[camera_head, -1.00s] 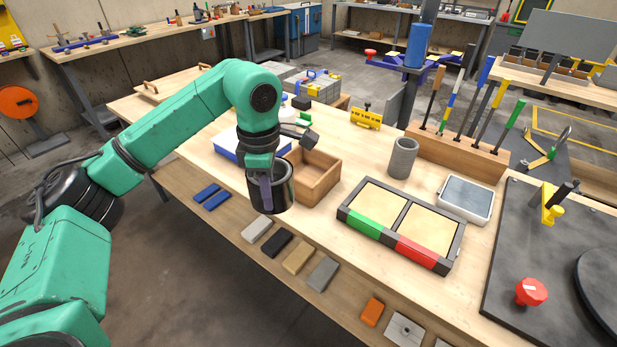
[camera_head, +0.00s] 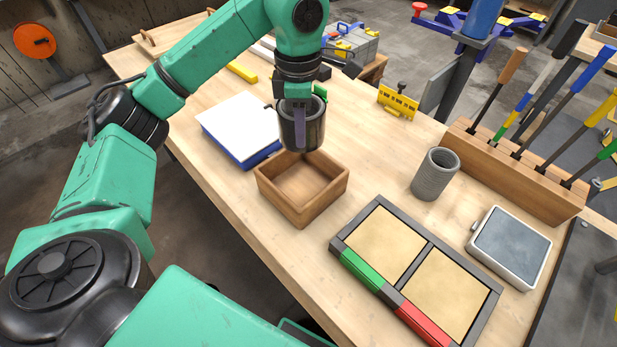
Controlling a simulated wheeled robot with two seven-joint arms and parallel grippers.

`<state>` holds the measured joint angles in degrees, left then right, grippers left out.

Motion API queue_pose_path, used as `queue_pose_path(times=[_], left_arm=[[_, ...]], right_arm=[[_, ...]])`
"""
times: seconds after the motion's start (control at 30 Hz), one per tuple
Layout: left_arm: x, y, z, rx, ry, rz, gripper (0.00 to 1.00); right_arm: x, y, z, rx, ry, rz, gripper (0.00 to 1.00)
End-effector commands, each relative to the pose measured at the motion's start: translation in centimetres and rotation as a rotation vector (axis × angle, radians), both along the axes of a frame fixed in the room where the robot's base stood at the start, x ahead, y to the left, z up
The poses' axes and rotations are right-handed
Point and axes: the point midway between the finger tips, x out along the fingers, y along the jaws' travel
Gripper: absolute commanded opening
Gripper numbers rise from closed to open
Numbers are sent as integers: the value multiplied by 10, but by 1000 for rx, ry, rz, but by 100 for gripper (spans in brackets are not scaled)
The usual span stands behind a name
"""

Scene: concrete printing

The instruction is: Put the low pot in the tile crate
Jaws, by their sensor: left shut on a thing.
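My left gripper (camera_head: 299,115) is shut on a dark, glossy low pot (camera_head: 315,130), one finger showing down its near side. The pot is upright. It hangs over the far side of an open wooden crate (camera_head: 290,212), and its base overlaps the crate's far wall in the picture. How high it is above the crate is hard to tell. The part of the crate floor that shows is empty. My right gripper is not in view.
A grey ribbed cylinder (camera_head: 435,174) stands right of the crate. A dark-framed tray (camera_head: 424,244) with green and red front strips lies in front. A white-topped blue block (camera_head: 240,126) is at left. A tool rack (camera_head: 520,170) and grey-topped box (camera_head: 510,246) stand at right.

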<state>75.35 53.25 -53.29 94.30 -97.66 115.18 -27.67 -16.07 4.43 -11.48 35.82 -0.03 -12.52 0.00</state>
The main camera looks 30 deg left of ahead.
Motion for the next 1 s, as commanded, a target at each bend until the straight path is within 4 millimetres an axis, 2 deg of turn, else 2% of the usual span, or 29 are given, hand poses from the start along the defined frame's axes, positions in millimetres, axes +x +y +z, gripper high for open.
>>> queue_pose_path(times=[0.03,0.1,0.2,0.3,0.4,0.53,0.73,1.0], left_arm=[[-1,-1,-22,-2,6,-3,0],[-2,-1,-44,-3,6,-1,0],[-2,0,-70,-2,6,-1,0],[-2,0,-96,1,6,-1,0],[-2,0,-118,0,3,0,0],[-1,0,-136,-1,2,0,0],[-1,0,-170,-1,0,0,0],[-1,0,-175,-1,-2,-1,0]], right_arm=[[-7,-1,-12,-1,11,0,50],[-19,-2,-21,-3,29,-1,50],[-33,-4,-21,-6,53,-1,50],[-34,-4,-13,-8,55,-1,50],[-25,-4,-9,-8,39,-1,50],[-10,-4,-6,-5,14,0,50],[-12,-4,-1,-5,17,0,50],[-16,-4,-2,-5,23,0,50]])
